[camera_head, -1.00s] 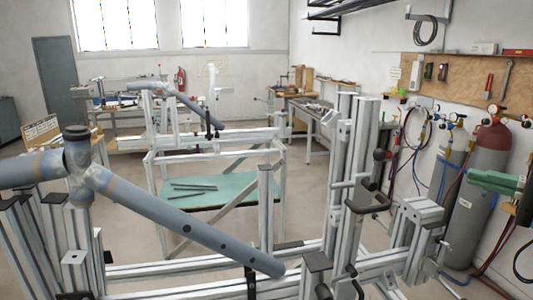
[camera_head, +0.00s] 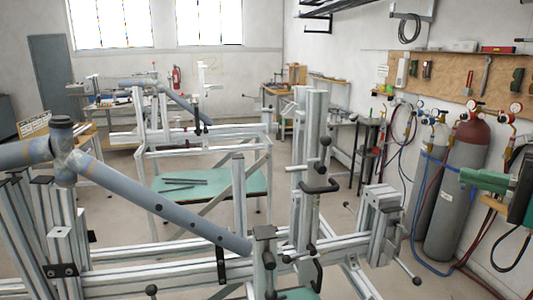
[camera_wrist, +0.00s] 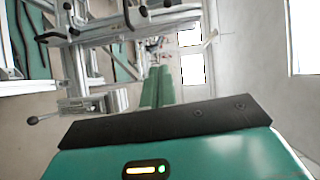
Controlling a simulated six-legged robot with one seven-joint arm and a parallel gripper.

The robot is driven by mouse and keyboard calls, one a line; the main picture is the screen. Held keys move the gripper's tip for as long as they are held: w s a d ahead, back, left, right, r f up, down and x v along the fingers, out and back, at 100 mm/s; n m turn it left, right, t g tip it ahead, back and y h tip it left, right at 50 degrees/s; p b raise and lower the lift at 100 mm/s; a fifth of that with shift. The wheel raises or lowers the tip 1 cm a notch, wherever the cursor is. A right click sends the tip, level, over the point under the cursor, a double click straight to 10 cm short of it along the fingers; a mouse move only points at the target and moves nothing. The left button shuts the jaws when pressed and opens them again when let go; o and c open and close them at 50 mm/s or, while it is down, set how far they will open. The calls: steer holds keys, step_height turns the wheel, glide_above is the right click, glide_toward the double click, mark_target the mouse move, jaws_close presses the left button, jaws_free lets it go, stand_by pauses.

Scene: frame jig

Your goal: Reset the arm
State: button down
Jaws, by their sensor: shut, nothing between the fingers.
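My gripper (camera_head: 463,176) shows at the right edge of the head view, its green fingers pointing left in front of the gas cylinders. In the wrist view the two green fingers (camera_wrist: 158,70) lie side by side, shut, with nothing between them. The black plate and green housing (camera_wrist: 170,150) of my gripper fill the bottom of that view. The rest of my arm is mostly out of view.
The aluminium frame jig (camera_head: 300,170) stands in front, with a grey-blue tube frame (camera_head: 150,200) across its left. Another jig (camera_head: 150,150) stands behind. A grey gas cylinder (camera_head: 455,210) and hoses stand at right. A pegboard (camera_head: 460,80) hangs above. Floor between jig and cylinders shows.

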steer(key=s+a+f+n+g+h, duration=0.1)
steer(key=a+f+g, duration=0.2)
steer(key=a+f, duration=0.4)
steer(key=a+f+n+g+h, duration=0.1)
steer(key=a+f+g+h, duration=0.2)
steer(key=a, duration=0.7)
steer(key=s+a+f+n+h, duration=0.3)
steer(key=s+f, duration=0.1)
steer(key=f, duration=0.3)
steer(key=s+a+f+n+g+h, duration=0.1)
steer(key=s+a+f+n+h, duration=0.3)
steer(key=f, duration=0.3)
steer(key=shift+s+a+g, duration=0.25)
steer(key=shift+s+g, duration=0.05)
steer(key=shift+s, duration=0.15)
